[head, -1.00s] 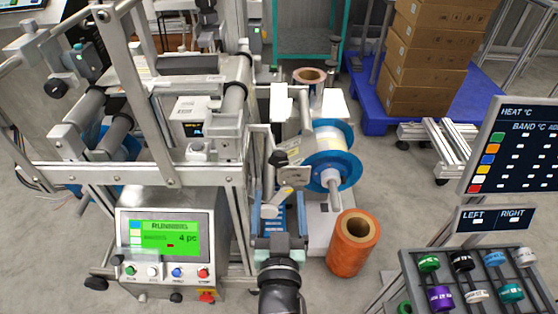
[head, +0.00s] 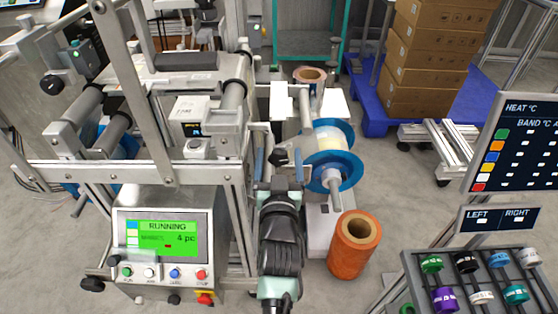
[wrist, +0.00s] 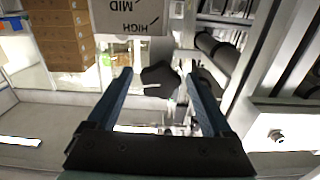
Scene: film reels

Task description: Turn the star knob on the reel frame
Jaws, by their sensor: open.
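The black star knob (head: 278,158) sits at the side of the metal reel frame, left of the blue-flanged reel (head: 331,170). In the wrist view the knob (wrist: 160,79) appears as a dark lobed shape between my gripper's two blue fingers. My gripper (wrist: 158,72) is open, with one finger on each side of the knob and a visible gap on the left. I cannot tell whether the right finger touches it. In the head view my gripper (head: 277,160) is partly hidden by my own wrist.
A grey plate marked MID and HIGH (wrist: 130,15) is beyond the knob. An orange roll (head: 350,247) stands on the floor to the right. The machine's panel (head: 165,240) reads RUNNING at left. A rack of coloured rings (head: 470,280) stands at lower right.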

